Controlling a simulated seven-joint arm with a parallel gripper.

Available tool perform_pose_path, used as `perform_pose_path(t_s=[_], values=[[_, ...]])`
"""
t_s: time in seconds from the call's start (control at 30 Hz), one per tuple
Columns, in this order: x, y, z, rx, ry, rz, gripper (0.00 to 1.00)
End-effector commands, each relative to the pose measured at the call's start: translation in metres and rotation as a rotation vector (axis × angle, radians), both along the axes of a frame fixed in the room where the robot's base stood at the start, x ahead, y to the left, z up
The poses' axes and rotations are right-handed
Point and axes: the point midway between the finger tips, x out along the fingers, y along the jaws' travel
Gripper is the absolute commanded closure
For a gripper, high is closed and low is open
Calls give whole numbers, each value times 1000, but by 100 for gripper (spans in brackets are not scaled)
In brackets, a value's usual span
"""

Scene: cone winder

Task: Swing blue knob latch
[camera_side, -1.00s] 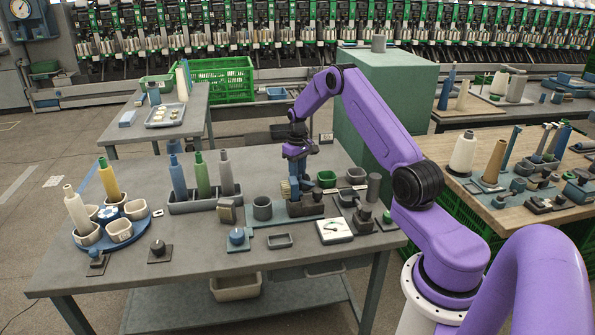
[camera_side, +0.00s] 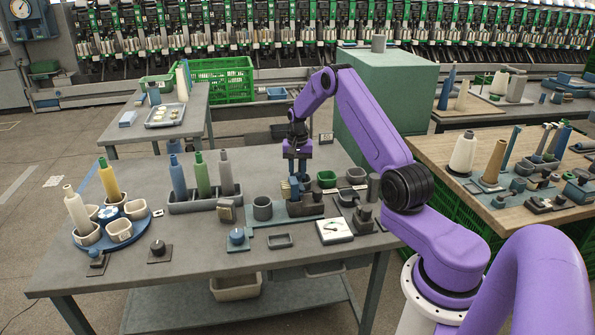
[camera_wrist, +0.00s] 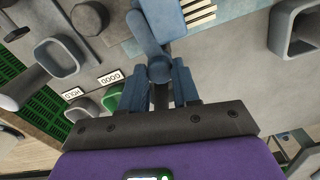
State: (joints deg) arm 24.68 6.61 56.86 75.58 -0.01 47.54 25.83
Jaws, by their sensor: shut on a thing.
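The blue knob latch shows in the wrist view as a round blue knob (camera_wrist: 160,69) with a rounded blue arm (camera_wrist: 143,32) running up from it. My gripper (camera_wrist: 159,84) has its two blue-grey fingers on either side of the knob and is shut on it. In the side view my gripper (camera_side: 298,181) points down at the fixture on the table, right of the bobbin rack. The latch is small there and mostly hidden by my fingers. A cream ribbed block (camera_wrist: 199,11) lies beside the latch arm.
Close by stand a grey cup (camera_side: 262,209), a green bin (camera_side: 326,179) and a white dial plate (camera_side: 334,231). The rack (camera_side: 205,203) holds upright bobbins. Another blue knob (camera_side: 236,236) sits on the front plate.

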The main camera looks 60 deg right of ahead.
Motion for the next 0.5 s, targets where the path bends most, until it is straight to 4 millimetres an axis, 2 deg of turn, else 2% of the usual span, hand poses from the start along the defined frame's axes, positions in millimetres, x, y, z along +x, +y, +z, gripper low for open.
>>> perform_pose_path(t_s=[0.5], values=[[0,0,0,1,2,-68,100]])
